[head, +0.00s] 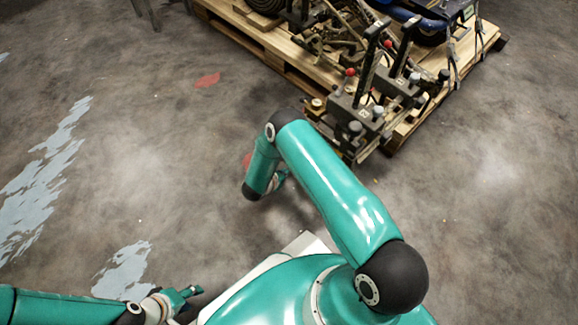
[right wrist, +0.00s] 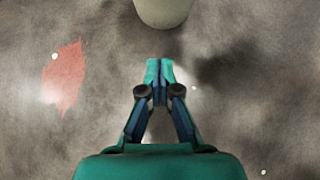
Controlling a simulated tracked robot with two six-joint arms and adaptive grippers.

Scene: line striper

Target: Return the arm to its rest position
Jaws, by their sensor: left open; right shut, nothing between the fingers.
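My right arm (head: 335,185) rises from its shoulder, bends at the elbow and hangs down over the bare floor, just left of the pallet's near corner. My right gripper (right wrist: 160,70) is shut and empty above the floor in the right wrist view. In the head view it is mostly hidden behind the wrist. My left gripper (head: 190,292) is open and empty at the lower left, low beside my base. The line striper (head: 365,120), with black levers and red knobs, stands at the pallet's near edge, apart from my right arm.
The wooden pallet (head: 280,62) at the top carries machine parts and a blue machine (head: 425,22). Red floor patches (head: 207,80) and worn pale paint (head: 45,185) mark the concrete. The floor at left is clear. A pale rounded shape (right wrist: 163,10) tops the wrist view.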

